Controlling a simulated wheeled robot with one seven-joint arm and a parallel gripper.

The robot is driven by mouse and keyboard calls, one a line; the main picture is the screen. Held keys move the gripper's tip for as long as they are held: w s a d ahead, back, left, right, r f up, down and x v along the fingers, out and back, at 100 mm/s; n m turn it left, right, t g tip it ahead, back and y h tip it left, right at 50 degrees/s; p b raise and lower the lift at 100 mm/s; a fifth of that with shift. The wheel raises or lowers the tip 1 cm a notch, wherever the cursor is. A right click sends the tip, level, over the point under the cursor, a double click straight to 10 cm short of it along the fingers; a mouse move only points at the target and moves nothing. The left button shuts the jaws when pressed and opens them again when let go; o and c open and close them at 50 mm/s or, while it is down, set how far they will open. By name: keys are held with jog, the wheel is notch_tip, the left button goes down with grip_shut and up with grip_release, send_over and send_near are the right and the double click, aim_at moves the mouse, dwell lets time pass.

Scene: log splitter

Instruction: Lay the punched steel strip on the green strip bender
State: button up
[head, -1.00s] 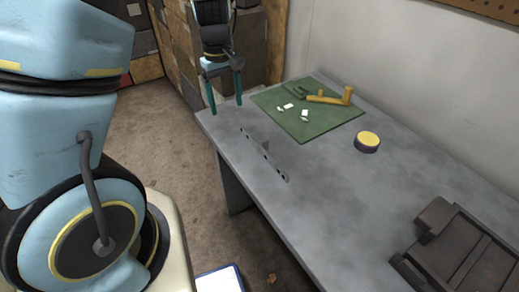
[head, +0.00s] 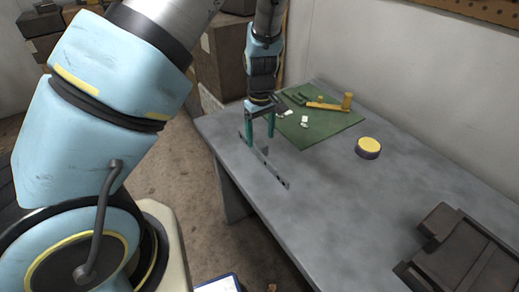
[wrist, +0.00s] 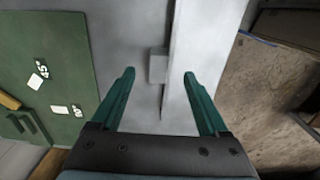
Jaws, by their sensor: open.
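The punched steel strip (head: 274,174) is grey with dark holes and lies near the table's left edge, blending into the tabletop. In the wrist view a small grey block (wrist: 157,68) and a thin dark line show between my fingers, seemingly part of the strip. The green strip bender (head: 325,127) is a flat green plate with a yellow lever, farther back on the table; its plate also shows at left in the wrist view (wrist: 60,75). My gripper (head: 260,141) is open above the strip's far part, fingers pointing down on either side. Contact cannot be told.
Small white pieces (head: 304,121) lie on the green plate. A yellow-topped round tin (head: 368,147) stands on the grey table (head: 330,200). A dark metal device (head: 465,250) is at the front right. A wall runs behind. The table's middle is clear.

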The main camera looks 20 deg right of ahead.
aim_at(260, 143)
notch_tip(260, 143, down, 4)
jog(key=shift+f+p, duration=0.1)
jog(key=shift+p, duration=0.2)
jog(key=shift+c, duration=0.3)
grip_shut()
dwell(0.4)
